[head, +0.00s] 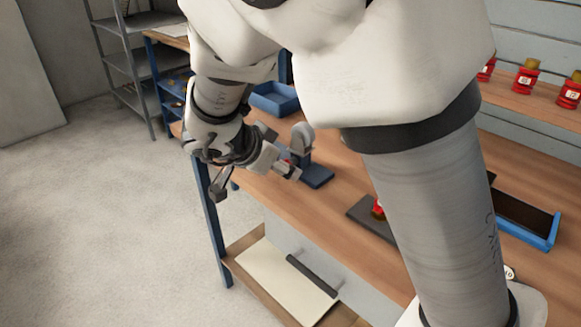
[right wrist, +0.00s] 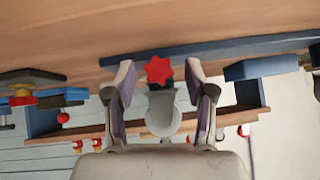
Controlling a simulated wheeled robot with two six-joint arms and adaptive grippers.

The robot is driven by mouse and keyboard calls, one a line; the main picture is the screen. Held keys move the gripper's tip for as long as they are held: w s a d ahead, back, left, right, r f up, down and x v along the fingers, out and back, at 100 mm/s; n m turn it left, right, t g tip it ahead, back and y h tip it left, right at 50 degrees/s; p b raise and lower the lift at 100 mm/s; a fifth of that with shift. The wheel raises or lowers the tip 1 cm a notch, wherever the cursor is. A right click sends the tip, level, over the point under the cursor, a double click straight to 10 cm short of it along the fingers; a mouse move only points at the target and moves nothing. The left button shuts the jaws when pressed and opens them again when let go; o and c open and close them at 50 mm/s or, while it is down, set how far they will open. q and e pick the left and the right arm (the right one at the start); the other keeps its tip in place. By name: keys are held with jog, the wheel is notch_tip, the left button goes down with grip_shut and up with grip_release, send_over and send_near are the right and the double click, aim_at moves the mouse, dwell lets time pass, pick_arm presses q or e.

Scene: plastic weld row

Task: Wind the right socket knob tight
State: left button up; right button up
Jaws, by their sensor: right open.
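In the right wrist view, a red star-shaped knob (right wrist: 158,70) sits on a grey-white fixture with a round ring (right wrist: 162,116). My right gripper (right wrist: 159,72) is open, with one finger on each side of the knob and a gap on both sides. In the head view, my right gripper (head: 279,153) is at the fixture (head: 302,137), which stands on a blue base (head: 317,176) near the table's left end. The knob there is mostly hidden by the gripper. My left gripper is not in view.
On the wooden table (head: 335,201) a red part (head: 377,208) sits on a dark plate (head: 360,215), partly behind my arm. A blue tray (head: 274,98) lies behind the fixture. Red containers (head: 525,77) stand at the back right. A blue-edged bin (head: 540,236) is at the right.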

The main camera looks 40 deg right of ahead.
jog(key=shift+d, duration=0.1)
grip_shut()
jog(key=shift+s+f+m+t+b, duration=0.2)
jog(key=shift+m+t+b, duration=0.2)
jog(key=shift+t, duration=0.2)
jog(key=t+b, duration=0.1)
jog(key=m+t+b, duration=0.1)
jog(key=shift+s+f+b, duration=0.15)
jog(key=shift+f+b, duration=0.1)
jog(key=shift+b, duration=0.15)
jog(key=shift+r+t, duration=0.3)
jog(key=shift+r, duration=0.05)
jog(key=shift+m+t+p, duration=0.3)
jog(key=shift+t+p, duration=0.05)
jog(key=shift+t, duration=0.05)
